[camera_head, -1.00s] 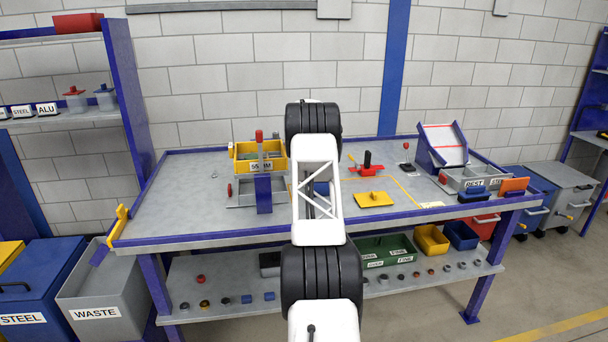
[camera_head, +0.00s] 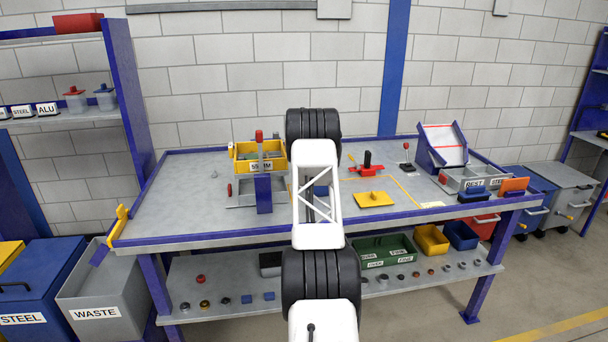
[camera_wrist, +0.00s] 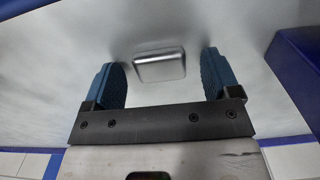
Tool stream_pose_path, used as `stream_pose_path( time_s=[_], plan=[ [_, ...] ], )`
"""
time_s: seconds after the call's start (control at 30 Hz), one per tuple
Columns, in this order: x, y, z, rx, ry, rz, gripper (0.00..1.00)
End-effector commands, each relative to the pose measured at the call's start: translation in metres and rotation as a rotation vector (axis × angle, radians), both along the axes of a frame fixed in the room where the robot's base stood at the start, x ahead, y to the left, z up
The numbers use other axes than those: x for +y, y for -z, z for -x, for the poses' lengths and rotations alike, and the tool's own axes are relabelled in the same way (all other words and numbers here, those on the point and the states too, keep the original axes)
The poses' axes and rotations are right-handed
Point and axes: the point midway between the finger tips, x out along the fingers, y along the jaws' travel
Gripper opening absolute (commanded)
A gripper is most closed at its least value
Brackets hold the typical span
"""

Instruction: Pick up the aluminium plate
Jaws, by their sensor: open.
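A small silvery rectangular plate with rounded corners (camera_wrist: 160,67), which looks like the aluminium plate, lies on the grey table surface (camera_wrist: 215,28) in the wrist view. My gripper (camera_wrist: 161,78) is open, with one blue finger pad to the left of the plate and one to the right. There is a clear gap on both sides, and neither pad is seen touching it. The plate shows just beyond the gripper's dark crossbar, roughly centred between the fingers. In the head view my arm hides the plate, and the gripper cannot be made out.
On the bench, a yellow bin (camera_head: 245,151) in a blue-posted stand is left of my arm. A yellow plate with a knob (camera_head: 374,199) and a red fixture (camera_head: 367,168) are to its right. In the wrist view a blue block (camera_wrist: 298,62) rises at the right.

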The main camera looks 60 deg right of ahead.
Motion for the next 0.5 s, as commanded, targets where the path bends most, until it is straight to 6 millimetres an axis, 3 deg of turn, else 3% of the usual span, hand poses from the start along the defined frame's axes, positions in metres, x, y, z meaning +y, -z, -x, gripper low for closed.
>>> stream_pose_path(
  time_s=[0.2, 0.5],
  plan=[
    [0.0, 0.0, 0.0, 0.0, 0.0, 0.0, 0.79],
    [0.0, 0.0, 0.0, 0.0, 0.0, 0.0, 0.33]
  ],
)
